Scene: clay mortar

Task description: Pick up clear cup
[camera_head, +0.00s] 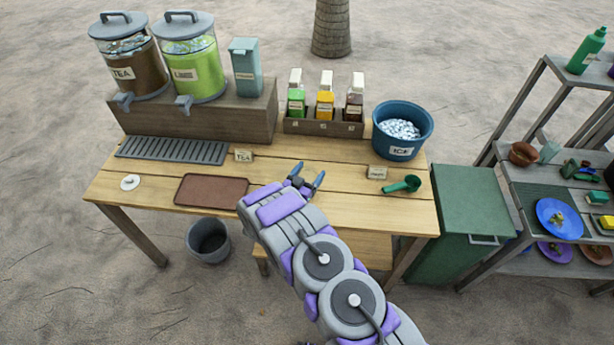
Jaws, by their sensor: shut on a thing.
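My gripper (308,174) is above the middle of the wooden table, in front of the bottle rack. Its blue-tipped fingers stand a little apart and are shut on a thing. What they hold is see-through or hidden, and its outline can hardly be made out; it is likely the clear cup.
The table (330,207) holds tea (137,73) and lime (193,72) dispensers, a drip tray (172,150), brown tray (212,191), bottle rack (323,127), ice bucket (402,130) and green scoop (403,185). A green bin (462,205) stands right. Table is clear around my gripper.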

